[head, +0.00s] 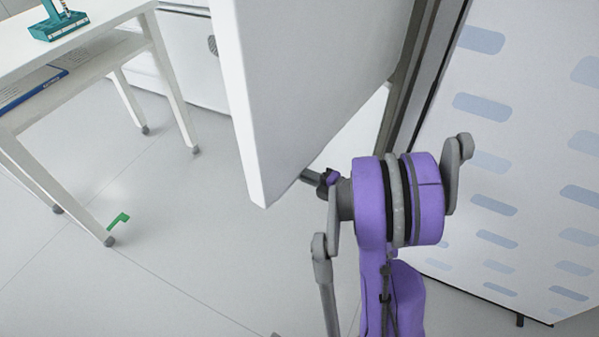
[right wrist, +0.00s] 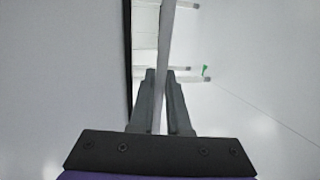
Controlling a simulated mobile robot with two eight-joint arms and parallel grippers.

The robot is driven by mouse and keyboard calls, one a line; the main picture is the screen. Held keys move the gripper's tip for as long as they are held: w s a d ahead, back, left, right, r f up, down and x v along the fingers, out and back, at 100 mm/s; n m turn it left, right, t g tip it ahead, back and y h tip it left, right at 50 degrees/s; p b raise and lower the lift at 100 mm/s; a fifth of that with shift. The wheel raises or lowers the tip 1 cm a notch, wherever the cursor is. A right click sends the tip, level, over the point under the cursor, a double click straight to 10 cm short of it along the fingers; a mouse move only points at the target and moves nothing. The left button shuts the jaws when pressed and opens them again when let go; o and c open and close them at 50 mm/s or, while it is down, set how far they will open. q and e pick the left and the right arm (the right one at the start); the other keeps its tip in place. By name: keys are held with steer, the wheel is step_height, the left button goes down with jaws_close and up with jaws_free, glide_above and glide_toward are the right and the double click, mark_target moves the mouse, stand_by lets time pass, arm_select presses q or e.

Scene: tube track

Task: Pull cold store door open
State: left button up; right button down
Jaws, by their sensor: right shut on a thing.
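The white cold store door (head: 300,80) stands at an angle out from its dark frame (head: 420,70), in the upper middle of the head view. My purple right arm reaches from below to the door's lower part, on its right side. My right gripper (head: 310,178) is partly hidden there by the door. In the right wrist view the right gripper (right wrist: 160,110) has its two grey fingers closed on a thin grey upright bar (right wrist: 166,50), which looks like the door's handle. The left gripper is not in view.
A white table (head: 150,20) stands at the left, with a teal device (head: 58,22) on top and a blue item (head: 30,88) on its shelf. A small green piece (head: 118,221) is near a table leg. A blue-patterned panel (head: 530,150) is at the right. Floor between table and door is clear.

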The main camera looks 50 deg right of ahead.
steer(key=shift+d, duration=0.1)
steer(key=c, duration=1.2)
jaws_free()
steer(key=shift+o, duration=0.2)
steer(key=shift+s, duration=0.1)
steer(key=s+r+p, duration=0.1)
steer(key=s+r, duration=0.1)
steer(key=s, duration=0.8)
steer(key=shift+s, duration=0.25)
steer(key=shift+s, duration=0.1)
